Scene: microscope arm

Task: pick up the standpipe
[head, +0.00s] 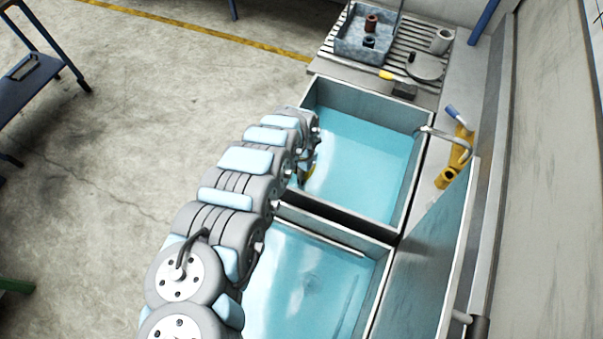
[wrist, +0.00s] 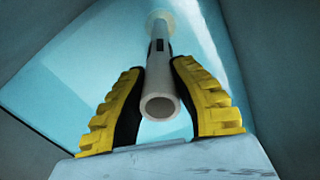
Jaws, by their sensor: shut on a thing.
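The standpipe (wrist: 160,75) is a pale grey-white tube in the wrist view. Its open round end faces the camera, and its far end reaches a round flange at the top of the picture. My gripper (wrist: 158,75) has yellow fingers with dark inner pads, one on each side of the tube. It is shut on the standpipe. In the head view my arm hides the standpipe, and only a bit of yellow of my gripper (head: 309,168) shows at the left wall of the far basin. I cannot tell whether the far end touches the basin floor.
The far basin (head: 421,185) and near basin (head: 379,283) have blue floors and grey walls. A curved faucet (head: 455,136) with yellow fittings stands on the right. A ribbed drainboard (head: 405,42) at the back holds a grey tray (head: 344,47) and several small items.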

